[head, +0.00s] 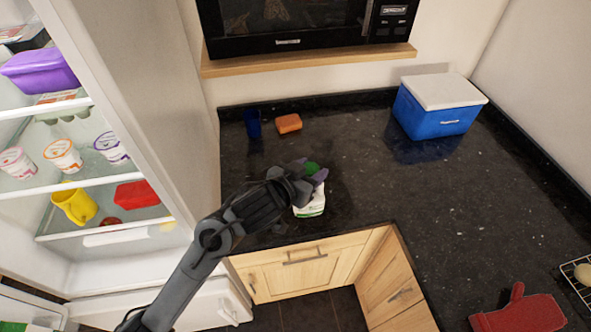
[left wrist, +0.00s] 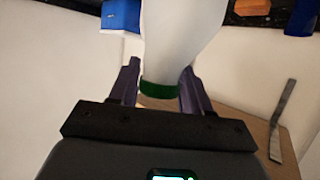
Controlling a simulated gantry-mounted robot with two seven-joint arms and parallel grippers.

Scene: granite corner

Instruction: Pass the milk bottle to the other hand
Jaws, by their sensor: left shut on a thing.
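The milk bottle (head: 312,206) is white with a green cap, and in the head view it is over the near edge of the dark counter. My left gripper (head: 310,178) is shut on the milk bottle near its neck. In the left wrist view the fingers of my left gripper (left wrist: 160,88) stand on both sides of the neck by the green cap, and the white bottle (left wrist: 182,35) extends beyond them. The arm and fingers hide part of the bottle. I cannot tell whether its base touches the counter. My right gripper is not in view.
A blue cup (head: 253,123) and an orange sponge (head: 289,123) are at the back of the counter. A blue cooler with a white lid (head: 438,112) stands back right. A red mitt (head: 518,311) and a wire rack (head: 580,286) are front right. The counter's middle is clear. An open fridge is left.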

